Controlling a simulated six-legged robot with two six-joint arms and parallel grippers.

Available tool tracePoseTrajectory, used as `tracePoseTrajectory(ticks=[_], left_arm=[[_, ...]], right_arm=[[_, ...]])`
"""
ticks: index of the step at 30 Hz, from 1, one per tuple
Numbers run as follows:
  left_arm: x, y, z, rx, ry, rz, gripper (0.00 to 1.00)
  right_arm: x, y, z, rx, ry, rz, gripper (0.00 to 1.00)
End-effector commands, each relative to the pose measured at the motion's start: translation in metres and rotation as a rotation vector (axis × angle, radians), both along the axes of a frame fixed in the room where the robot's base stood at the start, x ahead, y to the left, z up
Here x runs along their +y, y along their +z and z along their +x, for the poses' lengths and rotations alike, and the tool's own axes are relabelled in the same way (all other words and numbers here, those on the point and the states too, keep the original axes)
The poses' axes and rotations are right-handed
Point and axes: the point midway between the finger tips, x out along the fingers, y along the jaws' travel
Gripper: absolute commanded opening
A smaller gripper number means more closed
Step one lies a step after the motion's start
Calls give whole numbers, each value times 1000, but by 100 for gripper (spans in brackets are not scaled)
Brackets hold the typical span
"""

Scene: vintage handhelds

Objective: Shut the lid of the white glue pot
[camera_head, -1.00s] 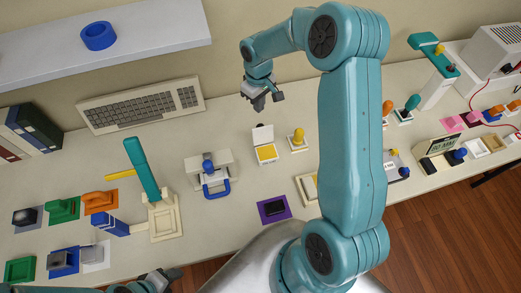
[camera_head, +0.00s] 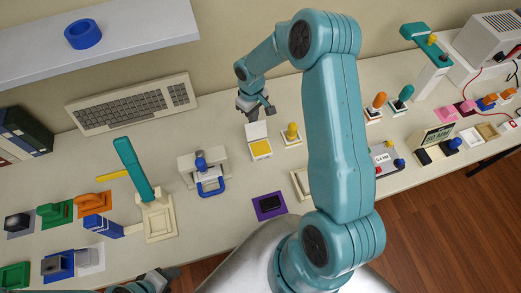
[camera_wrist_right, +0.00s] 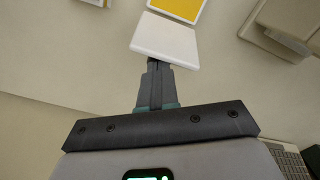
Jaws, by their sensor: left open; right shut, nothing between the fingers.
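The white glue pot (camera_head: 261,152) stands on the table with its yellow inside showing. Its white lid (camera_head: 256,130) stands raised at the pot's back edge. In the right wrist view the lid (camera_wrist_right: 165,40) is just beyond my fingertips, and part of the yellow inside (camera_wrist_right: 182,8) shows at the top. My right gripper (camera_head: 254,115) is shut and empty, close behind the lid. Its fingers (camera_wrist_right: 153,64) reach the lid's near edge; I cannot tell whether they touch. My left gripper (camera_head: 165,274) is open at the bottom edge, far from the pot, partly cut off.
A yellow-knobbed stamp (camera_head: 292,134) stands just right of the pot. A white press with a blue handle (camera_head: 210,187) stands to its left. A keyboard (camera_head: 135,106) lies at the back left. The table in front of the pot is mostly clear down to a purple mat (camera_head: 270,216).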

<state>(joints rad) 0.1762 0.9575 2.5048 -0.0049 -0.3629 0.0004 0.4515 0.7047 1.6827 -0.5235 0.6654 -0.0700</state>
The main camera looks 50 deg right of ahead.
Motion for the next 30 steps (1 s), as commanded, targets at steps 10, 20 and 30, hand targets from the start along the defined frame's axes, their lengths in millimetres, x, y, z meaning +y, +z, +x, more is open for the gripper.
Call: tracePoseTrajectory(ticks=[10, 20, 30], left_arm=[[0, -4, 0, 0, 0, 0, 55], [0, -7, 0, 0, 0, 0, 55], [0, -8, 0, 0, 0, 0, 55]], right_arm=[[3, 4, -4, 0, 0, 0, 0], [7, 7, -12, -1, 1, 0, 0], [10, 10, -18, -1, 0, 0, 0]])
